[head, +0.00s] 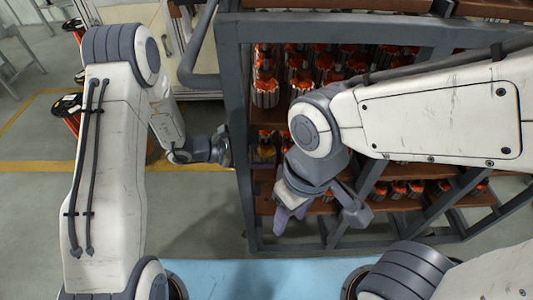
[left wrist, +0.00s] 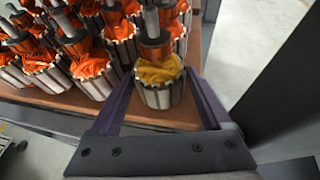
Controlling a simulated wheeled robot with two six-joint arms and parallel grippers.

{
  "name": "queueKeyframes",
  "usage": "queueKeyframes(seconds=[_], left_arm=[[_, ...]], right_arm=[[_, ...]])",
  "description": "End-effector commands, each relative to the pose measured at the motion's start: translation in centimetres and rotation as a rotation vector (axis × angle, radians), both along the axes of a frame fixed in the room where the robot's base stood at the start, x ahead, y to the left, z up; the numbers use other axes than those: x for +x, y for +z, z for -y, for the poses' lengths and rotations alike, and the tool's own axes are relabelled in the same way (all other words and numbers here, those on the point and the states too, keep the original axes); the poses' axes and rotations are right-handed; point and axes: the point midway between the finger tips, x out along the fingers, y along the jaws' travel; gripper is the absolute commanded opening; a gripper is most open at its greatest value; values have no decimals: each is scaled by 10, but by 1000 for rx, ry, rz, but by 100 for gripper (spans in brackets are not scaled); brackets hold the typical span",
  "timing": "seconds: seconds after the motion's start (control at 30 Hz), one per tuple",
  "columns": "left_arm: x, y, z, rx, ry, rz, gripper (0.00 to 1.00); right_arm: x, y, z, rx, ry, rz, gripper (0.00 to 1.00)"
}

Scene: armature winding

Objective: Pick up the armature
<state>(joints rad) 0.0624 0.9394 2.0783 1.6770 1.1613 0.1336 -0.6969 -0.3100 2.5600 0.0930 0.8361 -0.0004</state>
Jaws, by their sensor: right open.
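An armature with yellow windings (left wrist: 159,72), a silver ribbed lower part and an upright shaft stands at the right front of a wooden shelf board in the left wrist view. My left gripper (left wrist: 163,88) is open, with one dark finger on each side of this armature. I cannot tell whether the fingers touch it. In the head view my left gripper (head: 224,147) is at the left side of the rack. My right gripper (head: 317,212) hangs open in front of the rack, with nothing seen between its fingers.
Several armatures with orange windings (left wrist: 92,62) stand close together to the left of the yellow one. The grey rack frame (head: 232,110) has posts and slanted bars around the wooden shelves (head: 323,207). Grey floor (head: 200,205) is open left of the rack.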

Motion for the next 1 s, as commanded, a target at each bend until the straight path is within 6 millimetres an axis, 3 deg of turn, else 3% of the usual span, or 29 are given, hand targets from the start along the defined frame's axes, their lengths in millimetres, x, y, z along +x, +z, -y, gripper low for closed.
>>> queueKeyframes(seconds=[0.03,0.2,0.67,0.93,1.0], left_arm=[[0,0,0,0,0,0,66],[0,0,0,0,0,0,1],[1,8,0,-3,-1,5,0],[1,41,-1,-2,0,7,0],[-2,36,-17,-3,6,1,0]], right_arm=[[0,0,0,0,0,0,50],[0,0,0,0,0,0,50],[0,1,0,0,0,0,50],[0,3,0,0,0,0,50],[0,1,0,0,0,0,50]])
